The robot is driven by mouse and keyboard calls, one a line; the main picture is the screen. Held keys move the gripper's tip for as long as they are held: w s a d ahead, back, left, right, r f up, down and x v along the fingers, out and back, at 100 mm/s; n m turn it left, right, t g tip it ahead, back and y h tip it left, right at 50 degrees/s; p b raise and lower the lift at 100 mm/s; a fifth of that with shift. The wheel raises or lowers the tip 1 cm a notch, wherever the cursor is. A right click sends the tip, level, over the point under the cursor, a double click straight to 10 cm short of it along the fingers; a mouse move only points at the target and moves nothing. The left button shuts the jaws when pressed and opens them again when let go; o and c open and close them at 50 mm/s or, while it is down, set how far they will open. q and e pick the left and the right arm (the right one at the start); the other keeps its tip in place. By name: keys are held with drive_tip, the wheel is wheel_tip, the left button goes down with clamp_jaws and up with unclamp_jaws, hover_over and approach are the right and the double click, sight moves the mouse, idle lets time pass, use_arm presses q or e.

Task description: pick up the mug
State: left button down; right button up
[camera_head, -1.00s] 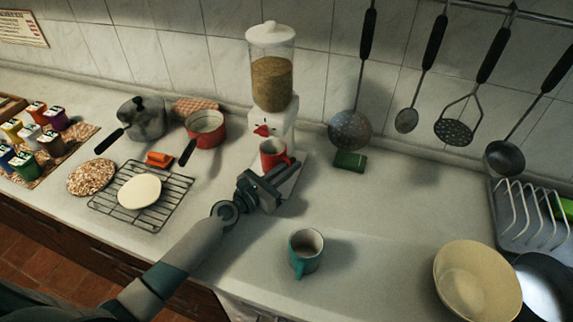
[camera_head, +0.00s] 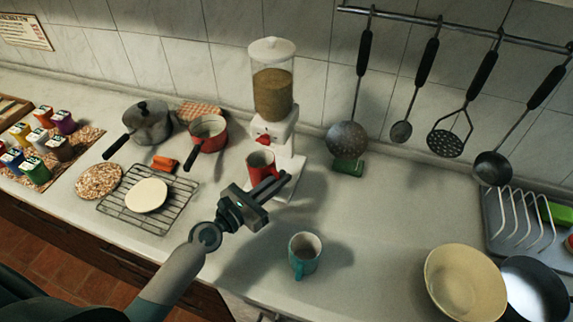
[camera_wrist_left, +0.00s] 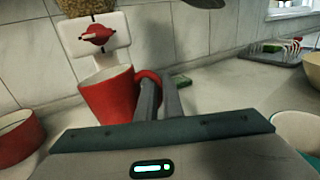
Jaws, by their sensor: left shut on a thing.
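The red mug (camera_head: 260,166) is in front of the white base of the grain dispenser, and I can see into its open top. It also shows in the left wrist view (camera_wrist_left: 108,98), looking slightly tilted, with its handle towards my fingers. My left gripper (camera_head: 276,185) is shut on the mug's handle, on the side towards the right. In the left wrist view its fingers (camera_wrist_left: 160,98) cover part of the handle. Whether the mug's bottom is clear of the surface is hard to tell. My right gripper is not in view.
The grain dispenser (camera_head: 272,88) stands right behind the mug. A teal mug (camera_head: 304,257) stands nearer, to the right of my left arm. A red saucepan (camera_head: 209,134) and a wire rack (camera_head: 174,208) lie to the left. A cream bowl (camera_head: 465,285) is at the right. The counter's middle right is clear.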

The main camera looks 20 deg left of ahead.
use_arm(q)
drive_tip(key=s+b, duration=0.2)
drive_tip(key=s, duration=0.8)
drive_tip(key=shift+s+a, duration=0.2)
drive_tip(key=shift+s, duration=0.2)
idle(1.0)
idle(1.0)
idle(0.4)
drive_tip(key=shift+h, duration=0.3)
drive_tip(key=w+r+b, duration=0.1)
drive_tip(key=b, duration=0.1)
drive_tip(key=r+b, duration=0.2)
drive_tip(key=w+a+r+b, duration=0.1)
drive_tip(key=b, duration=0.1)
drive_tip(key=shift+w+r, duration=0.2)
drive_tip(key=shift+w, duration=0.15)
drive_tip(key=shift+d, duration=0.15)
